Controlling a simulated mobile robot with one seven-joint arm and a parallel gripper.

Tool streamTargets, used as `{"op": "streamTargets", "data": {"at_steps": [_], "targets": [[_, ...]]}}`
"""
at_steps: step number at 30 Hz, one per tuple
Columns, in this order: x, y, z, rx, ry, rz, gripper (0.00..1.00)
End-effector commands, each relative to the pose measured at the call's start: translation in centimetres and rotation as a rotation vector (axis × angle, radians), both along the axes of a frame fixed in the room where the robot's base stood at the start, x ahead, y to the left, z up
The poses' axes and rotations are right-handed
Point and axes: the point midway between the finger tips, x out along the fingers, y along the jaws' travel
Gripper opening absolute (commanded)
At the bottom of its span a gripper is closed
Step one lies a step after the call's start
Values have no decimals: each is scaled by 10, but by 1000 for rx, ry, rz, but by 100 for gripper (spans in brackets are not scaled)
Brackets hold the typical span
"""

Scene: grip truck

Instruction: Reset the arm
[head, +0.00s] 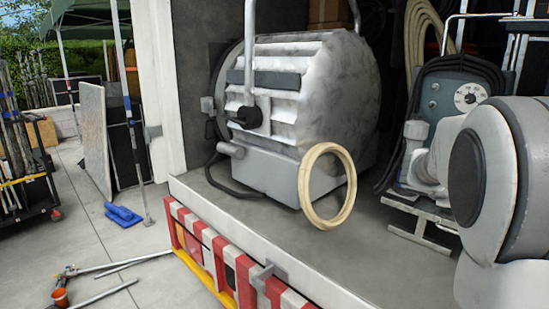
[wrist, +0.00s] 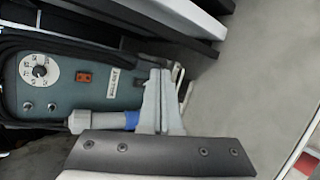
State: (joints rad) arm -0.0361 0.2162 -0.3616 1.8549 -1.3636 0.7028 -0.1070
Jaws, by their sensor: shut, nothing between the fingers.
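My gripper (wrist: 160,82) shows in the wrist view as two grey fingers close together, with nothing between them. Behind the fingers is a dark green control box (wrist: 65,90) with a white dial, and a grey connector with a blue ring (wrist: 105,121) lies beside them. I cannot tell whether the fingers touch either. In the head view my arm (head: 490,185) fills the right edge, in front of the same control box (head: 434,100). I cannot make out the fingertips there.
A big silver lamp housing (head: 300,95) stands on the truck bed (head: 380,262). A cream ring (head: 304,190) stands upright at its front right. A red-and-white striped bumper (head: 232,262) runs below the bed edge. Stands and a blue item (head: 123,214) are on the paving at left.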

Motion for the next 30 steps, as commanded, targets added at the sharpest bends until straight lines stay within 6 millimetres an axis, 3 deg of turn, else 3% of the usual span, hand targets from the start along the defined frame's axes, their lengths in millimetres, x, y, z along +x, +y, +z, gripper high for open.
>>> {"op": "streamTargets", "data": {"at_steps": [3,8,21,25,30], "targets": [[-39,31,4,188,-106,-71,0],[-88,80,0,437,-214,-156,0],[-217,240,-21,1070,-365,-331,0],[-244,275,-28,1199,-373,-363,0],[-262,298,-33,1286,-374,-387,0]]}}
